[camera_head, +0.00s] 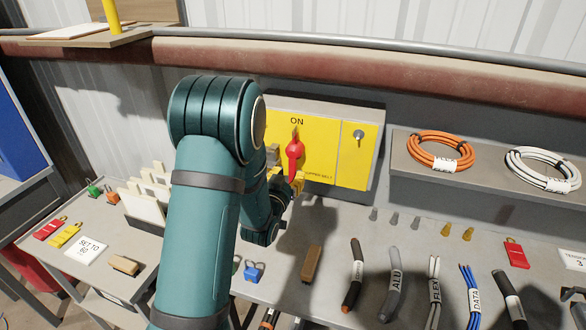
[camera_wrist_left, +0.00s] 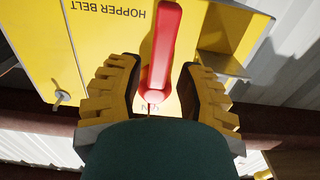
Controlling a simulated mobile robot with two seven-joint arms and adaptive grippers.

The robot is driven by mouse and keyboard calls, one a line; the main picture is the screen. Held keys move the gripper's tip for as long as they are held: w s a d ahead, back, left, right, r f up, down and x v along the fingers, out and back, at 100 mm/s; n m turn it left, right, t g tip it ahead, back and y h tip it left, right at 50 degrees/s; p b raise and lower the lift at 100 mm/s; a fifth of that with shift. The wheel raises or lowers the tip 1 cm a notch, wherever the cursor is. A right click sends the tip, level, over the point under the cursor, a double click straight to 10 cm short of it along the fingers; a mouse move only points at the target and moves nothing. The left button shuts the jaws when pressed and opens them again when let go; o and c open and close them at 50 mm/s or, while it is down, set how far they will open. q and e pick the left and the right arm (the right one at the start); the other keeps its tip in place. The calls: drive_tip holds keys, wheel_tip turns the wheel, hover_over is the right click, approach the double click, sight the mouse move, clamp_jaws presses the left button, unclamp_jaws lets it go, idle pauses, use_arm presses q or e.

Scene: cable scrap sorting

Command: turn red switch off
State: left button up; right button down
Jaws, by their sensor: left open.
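The red switch (camera_head: 295,147) is a red lever on a yellow panel (camera_head: 350,150) fixed to the back wall. It stands upright, just below the word ON. My left gripper (camera_head: 291,182) is at the lower part of the switch, in front of the panel, partly hidden by my arm. In the left wrist view, the red switch (camera_wrist_left: 162,45) lies between the two yellow ribbed fingers of my open left gripper (camera_wrist_left: 160,72). Gaps show on both sides of the lever, so the fingers do not seem to grip it. The panel reads HOPPER BELT, upside down in this view. My right gripper is not in view.
A key switch (camera_head: 359,136) sits on the panel's right part. A shelf at right holds an orange cable coil (camera_head: 440,151) and a white coil (camera_head: 543,169). Several cable pieces, a blue padlock (camera_head: 253,271) and a wooden block (camera_head: 312,263) lie on the bench below.

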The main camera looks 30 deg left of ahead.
sight(292, 170)
use_arm(q)
drive_tip(key=shift+x, duration=2)
drive_tip(key=shift+o, duration=0.3)
drive_tip(key=shift+s, duration=0.1)
clamp_jaws()
